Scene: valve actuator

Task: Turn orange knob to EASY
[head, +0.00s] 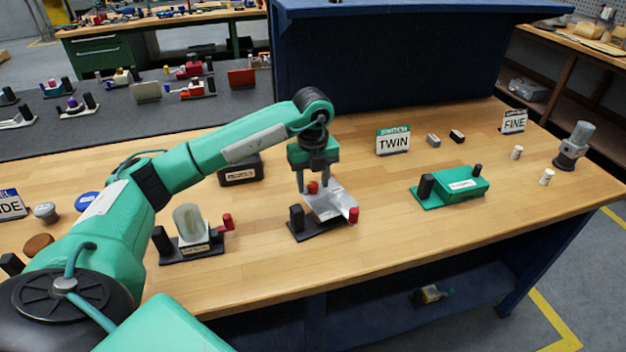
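An orange knob (313,188) sits on a device with a pale metal plate (332,206) and a black base, near the middle of the wooden workbench. The device also has a black post at its left and a red knob (353,215) at its right front. My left gripper (313,184) points down over this device. Its two fingers are apart, with the orange knob showing between or just behind them. I cannot tell whether they touch it. No EASY mark is readable on the device. My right gripper is not in view.
A device with a pale rounded body and red handle (227,222) stands to the left. A green box device (463,188) stands to the right, with TWIN (393,141) and FINE (513,121) signs behind. The bench front (400,245) is clear.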

